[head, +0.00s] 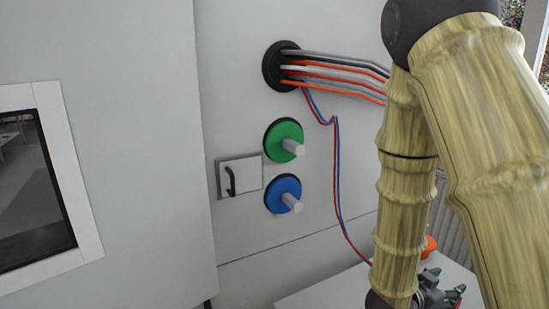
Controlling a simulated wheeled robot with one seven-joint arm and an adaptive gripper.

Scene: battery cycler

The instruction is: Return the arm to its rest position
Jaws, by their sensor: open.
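My arm, with its yellow-brown, bamboo-like links and dark joints, fills the right side of the head view. It is bent, with the elbow at the top edge and the forearm hanging down. My gripper (444,288) shows only in part at the bottom right, beside the dark wrist joint. It is open, and I see nothing held in it. It is above or in front of the white table surface (335,291); the exact gap cannot be told.
A pale cabinet wall carries a green disc with a peg (284,141), a blue disc with a peg (283,194), a small panel with a black handle (239,176) and a cable bundle (335,70). Red and blue wires hang behind my forearm. An orange object (430,245) is partly hidden.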

